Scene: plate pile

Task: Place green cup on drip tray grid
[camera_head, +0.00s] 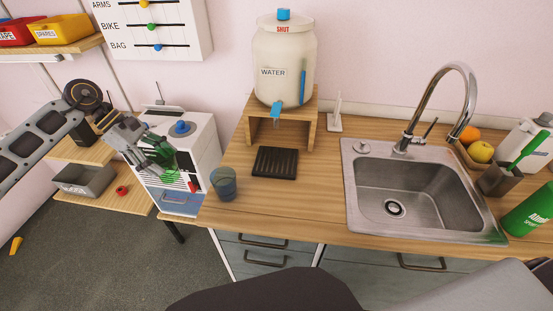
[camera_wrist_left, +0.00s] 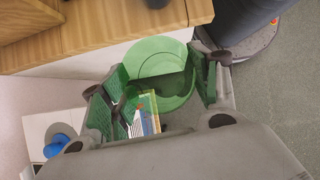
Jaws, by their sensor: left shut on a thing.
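My left gripper (camera_head: 154,150) is shut on the translucent green cup (camera_head: 166,160) and holds it in the air left of the wooden counter. In the left wrist view the green cup (camera_wrist_left: 160,68) sits between the two green-padded fingers (camera_wrist_left: 160,100). The black ribbed drip tray grid (camera_head: 275,163) lies flat on the counter, below the tap of the water dispenser (camera_head: 285,65). The gripper and cup are to the left of the tray, apart from it. My right gripper does not show.
A blue cup (camera_head: 223,183) stands at the counter's left edge, between the green cup and the tray. The dispenser rests on a wooden stand (camera_head: 310,105). A steel sink (camera_head: 405,195) is on the right. Counter in front of the tray is clear.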

